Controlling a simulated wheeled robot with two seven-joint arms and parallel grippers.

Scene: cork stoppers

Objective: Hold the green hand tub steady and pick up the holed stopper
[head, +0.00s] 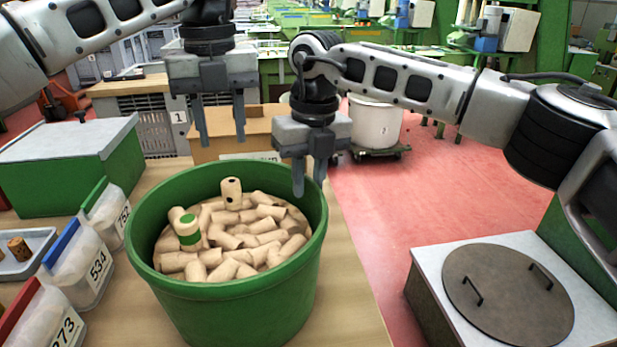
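The green hand tub (230,310) stands on the wooden table, filled with pale cork stoppers. The holed stopper (231,193) stands upright near the back of the pile, with dark holes on its top and side. A stopper with green bands and a green top (188,233) stands at the left of the pile. My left gripper (221,138) is open and empty, above and behind the tub's far rim. My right gripper (309,186) has its fingers apart at the tub's right back rim. I cannot tell whether they touch the rim.
Numbered clear bins (82,268) and a grey tray with corks (22,252) sit left of the tub. A green box with a grey lid (70,150) stands behind them. A cardboard box (235,132) is behind the tub. A round lid (508,293) lies at right.

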